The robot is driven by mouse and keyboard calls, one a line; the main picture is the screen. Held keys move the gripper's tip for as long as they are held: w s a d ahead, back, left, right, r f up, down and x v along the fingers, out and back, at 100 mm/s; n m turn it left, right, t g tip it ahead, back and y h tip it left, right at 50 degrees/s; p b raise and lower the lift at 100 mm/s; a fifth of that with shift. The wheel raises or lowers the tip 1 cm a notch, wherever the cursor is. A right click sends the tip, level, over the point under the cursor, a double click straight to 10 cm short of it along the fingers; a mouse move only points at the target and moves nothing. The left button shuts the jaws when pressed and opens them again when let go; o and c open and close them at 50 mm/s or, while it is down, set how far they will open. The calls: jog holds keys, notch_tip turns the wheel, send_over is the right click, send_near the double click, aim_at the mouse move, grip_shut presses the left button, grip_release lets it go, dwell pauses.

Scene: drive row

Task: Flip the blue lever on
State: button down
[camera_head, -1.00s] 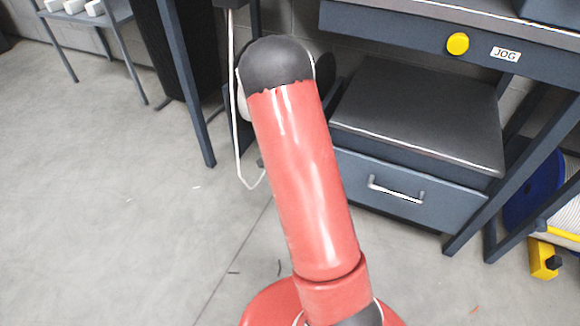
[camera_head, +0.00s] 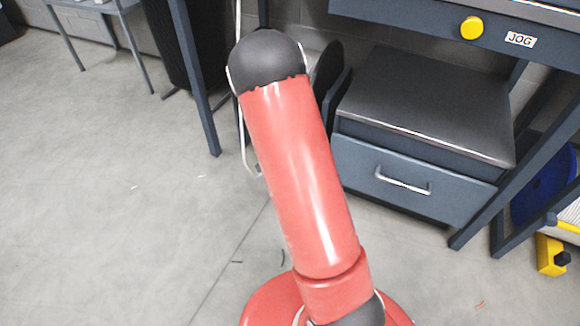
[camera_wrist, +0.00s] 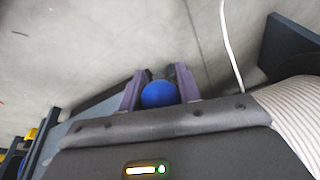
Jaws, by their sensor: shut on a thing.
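A round blue knob (camera_wrist: 159,95), which looks like the end of the blue lever, sits between the purple fingers of my gripper (camera_wrist: 160,81) in the wrist view. My gripper is shut on this knob. The lever's shaft and pivot are hidden, so I cannot tell its angle or whether it is on. In the head view my red arm fills the middle, and neither my gripper nor the blue lever shows there.
A blue-grey bench with a yellow button (camera_head: 472,28) and a JOG label (camera_head: 520,40) stands at upper right. Below it is a drawer unit (camera_head: 362,172). A blue reel (camera_head: 545,190) is at far right. A white cable (camera_wrist: 229,45) hangs near my gripper.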

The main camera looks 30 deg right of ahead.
jog(key=shift+d, duration=0.3)
dwell(0.5)
jog(key=c, duration=1)
grip_release()
jog(key=shift+a+r, duration=0.1)
jog(key=p+v, duration=0.2)
jog(key=v, duration=0.5)
jog(key=shift+s+r, duration=0.1)
jog(key=shift+r, duration=0.15)
